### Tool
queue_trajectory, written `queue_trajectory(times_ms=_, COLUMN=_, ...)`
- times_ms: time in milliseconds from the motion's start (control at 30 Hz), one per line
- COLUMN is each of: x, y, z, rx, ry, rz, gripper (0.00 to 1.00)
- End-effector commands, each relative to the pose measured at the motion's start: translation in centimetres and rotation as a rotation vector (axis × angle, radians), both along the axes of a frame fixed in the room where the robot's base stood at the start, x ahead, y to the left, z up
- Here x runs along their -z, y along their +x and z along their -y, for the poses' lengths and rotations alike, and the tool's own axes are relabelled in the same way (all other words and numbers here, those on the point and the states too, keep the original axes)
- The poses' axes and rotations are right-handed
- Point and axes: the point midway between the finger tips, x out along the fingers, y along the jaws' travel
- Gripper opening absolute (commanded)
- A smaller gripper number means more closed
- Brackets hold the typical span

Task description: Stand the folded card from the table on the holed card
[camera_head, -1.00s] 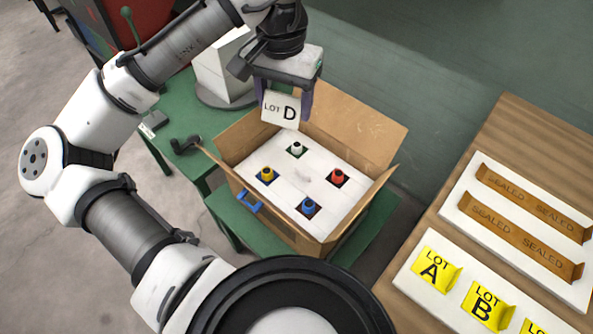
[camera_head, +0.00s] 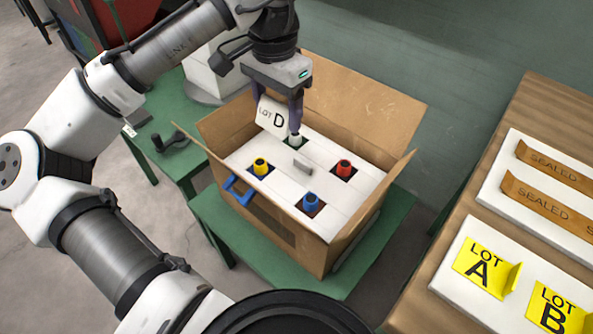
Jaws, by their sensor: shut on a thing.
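The folded card (camera_head: 271,114) is white and reads "LOT D". My gripper (camera_head: 279,108) is shut on it and holds it tilted over the back left of the open box. The holed card (camera_head: 279,175) is a white sheet inside the box, with a green, a yellow, a red and a blue top in its square holes. The folded card's lower edge is close to the green top (camera_head: 295,139); I cannot tell whether it touches the holed card. A small grey piece (camera_head: 303,165) sits in the middle of the holed card.
The cardboard box (camera_head: 290,245) stands on a green table (camera_head: 335,285) with its flaps raised around the holed card. A wooden table (camera_head: 455,235) at right bears a white board with yellow lot cards (camera_head: 484,270) and another with brown "SEALED" strips (camera_head: 555,200).

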Motion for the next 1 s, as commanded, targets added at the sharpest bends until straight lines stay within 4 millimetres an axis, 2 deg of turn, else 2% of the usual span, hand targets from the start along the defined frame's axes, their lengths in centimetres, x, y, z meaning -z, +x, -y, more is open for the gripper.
queue_trajectory(times_ms=400, x=10.8, y=-0.1, z=-0.1, rx=-0.001, ry=0.001, rz=-0.004, gripper=0.38)
queue_trajectory(times_ms=500, x=13.0, y=-0.1, z=-0.1, rx=-0.001, ry=0.000, rz=-0.003, gripper=0.38)
queue_trajectory(times_ms=600, x=14.4, y=0.0, z=-0.1, rx=-0.001, ry=0.000, rz=-0.001, gripper=0.38)
queue_trajectory(times_ms=833, x=16.0, y=0.0, z=0.0, rx=-0.001, ry=0.000, rz=-0.001, gripper=0.38)
queue_trajectory(times_ms=1000, x=18.6, y=-0.1, z=0.0, rx=-0.001, ry=0.001, rz=-0.002, gripper=0.38)
